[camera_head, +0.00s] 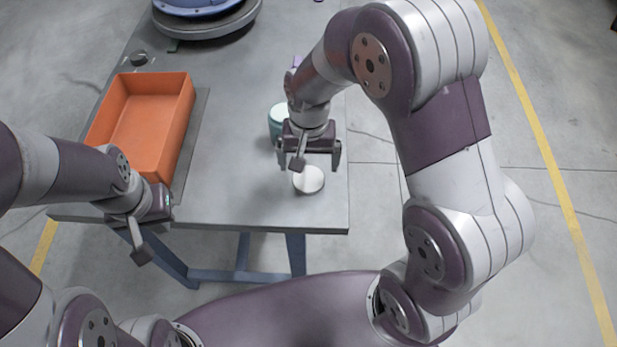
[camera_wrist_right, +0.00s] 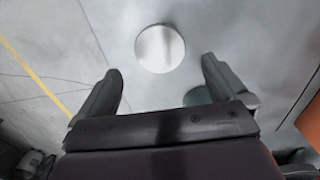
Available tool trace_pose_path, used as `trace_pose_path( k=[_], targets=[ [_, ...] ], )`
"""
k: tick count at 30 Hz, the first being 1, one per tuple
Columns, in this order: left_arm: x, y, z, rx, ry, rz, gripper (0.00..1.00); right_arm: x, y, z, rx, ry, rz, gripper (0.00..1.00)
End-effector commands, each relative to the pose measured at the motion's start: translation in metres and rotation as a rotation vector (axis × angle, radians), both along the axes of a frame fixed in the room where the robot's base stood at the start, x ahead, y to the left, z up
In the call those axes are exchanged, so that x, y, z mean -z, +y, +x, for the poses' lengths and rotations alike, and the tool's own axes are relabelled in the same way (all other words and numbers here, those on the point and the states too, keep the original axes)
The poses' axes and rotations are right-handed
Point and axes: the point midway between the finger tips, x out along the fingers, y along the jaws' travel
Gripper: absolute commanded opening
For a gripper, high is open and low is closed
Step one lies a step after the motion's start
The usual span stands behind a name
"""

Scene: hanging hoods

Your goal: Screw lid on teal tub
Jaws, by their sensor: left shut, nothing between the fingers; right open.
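The lid, a flat white disc (camera_head: 309,180), lies on the grey table near its front right edge. The teal tub (camera_head: 276,122) stands behind it, partly hidden by my right gripper (camera_head: 308,165). That gripper points down, open and empty, above and slightly behind the lid. In the right wrist view the lid (camera_wrist_right: 160,48) lies beyond the two spread fingers (camera_wrist_right: 165,85), not between them. A bit of the teal tub (camera_wrist_right: 197,95) shows there behind the gripper body.
An orange bin (camera_head: 150,115) stands on the left of the table (camera_head: 235,180). A round blue and grey stack (camera_head: 207,18) sits at the far end. A small dark knob-like item (camera_head: 139,58) lies behind the bin. The table middle is clear.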

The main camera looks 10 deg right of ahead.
Motion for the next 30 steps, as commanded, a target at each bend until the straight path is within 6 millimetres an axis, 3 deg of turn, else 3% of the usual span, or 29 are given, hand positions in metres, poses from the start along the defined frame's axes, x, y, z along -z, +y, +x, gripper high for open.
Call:
trace_pose_path(
  k=[8, 18, 29, 30],
  targets=[
    [0.000, 0.000, 0.000, 0.000, 0.000, 0.000, 0.00, 0.004, 0.000, -0.001, 0.000, 0.002, 0.000, 1.00],
    [0.004, 0.000, 0.000, 0.000, 0.000, 0.000, 0.00, 0.050, 0.001, -0.003, 0.000, 0.002, 0.000, 1.00],
    [0.004, 0.000, 0.000, 0.000, 0.000, 0.000, 0.00, 0.052, 0.001, -0.003, 0.000, 0.000, 0.000, 1.00],
    [0.004, 0.000, 0.000, 0.000, 0.000, 0.000, 0.00, 0.052, 0.001, -0.003, 0.000, 0.000, 0.000, 0.87]
  ],
)
